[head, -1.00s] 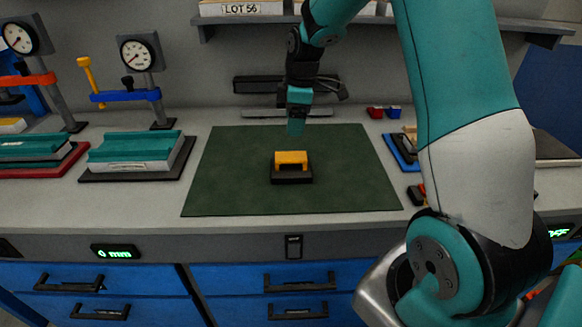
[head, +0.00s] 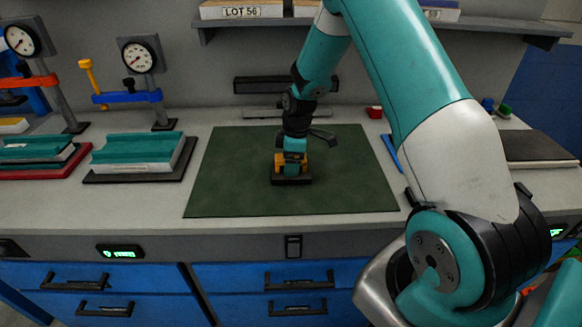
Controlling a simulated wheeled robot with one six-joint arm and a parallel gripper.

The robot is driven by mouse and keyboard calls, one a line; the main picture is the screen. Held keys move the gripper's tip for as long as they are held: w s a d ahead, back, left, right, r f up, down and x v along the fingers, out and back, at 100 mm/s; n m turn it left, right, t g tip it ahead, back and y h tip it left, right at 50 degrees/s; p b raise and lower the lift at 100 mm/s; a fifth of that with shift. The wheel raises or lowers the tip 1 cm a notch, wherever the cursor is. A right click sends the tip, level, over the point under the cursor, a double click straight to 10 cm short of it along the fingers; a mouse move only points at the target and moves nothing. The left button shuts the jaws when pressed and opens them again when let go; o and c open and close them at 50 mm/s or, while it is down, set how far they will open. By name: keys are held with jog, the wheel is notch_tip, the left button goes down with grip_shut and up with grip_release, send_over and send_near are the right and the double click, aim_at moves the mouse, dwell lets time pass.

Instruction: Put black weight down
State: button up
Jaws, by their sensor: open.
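The black weight (head: 291,181) with its yellow handle (head: 311,160) sits on the dark green mat (head: 230,185), near the mat's middle. My gripper (head: 293,171) is directly over the weight at the height of the handle, pointing down. It hides most of the handle and part of the black base. The jaws are open; their tips are too small to see whether they touch the handle.
At the left, a teal-topped panel (head: 143,149) lies on a black base by a dial gauge (head: 139,55). A second such station (head: 38,152) is further left. The mat around the weight is clear.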

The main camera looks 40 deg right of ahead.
jog(key=c, duration=1.4)
jog(key=shift+w+r, duration=0.1)
jog(key=shift+r, duration=0.05)
grip_shut()
